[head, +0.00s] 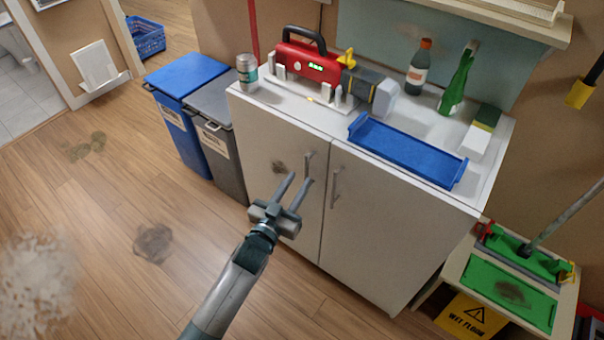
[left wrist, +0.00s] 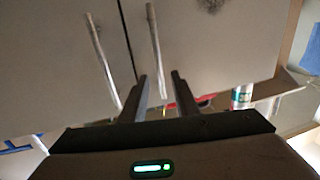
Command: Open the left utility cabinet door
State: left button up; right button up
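The white utility cabinet has a left door (head: 266,148) and a right door (head: 370,220); both look closed. The left door's upright bar handle (head: 308,163) stands close to the seam, and the right door's handle (head: 335,188) is just across it. My left gripper (head: 299,179) is open and empty in front of the left door, its fingers pointing up toward the left handle. In the left wrist view, which looks upside down, the left door's handle (left wrist: 156,45) runs down between the two fingertips (left wrist: 160,74). I cannot tell whether they touch it. My right gripper is not in view.
The cabinet top holds a red toolbox (head: 308,65), a can (head: 247,72), two bottles, a sponge and a blue tray (head: 405,152). Blue (head: 190,85) and grey (head: 222,150) bins stand left of the cabinet. A wet-floor sign (head: 470,318) is at right. The floor in front is open.

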aim_at(306, 170)
pick_arm(q)
jog(key=shift+x, duration=1.75)
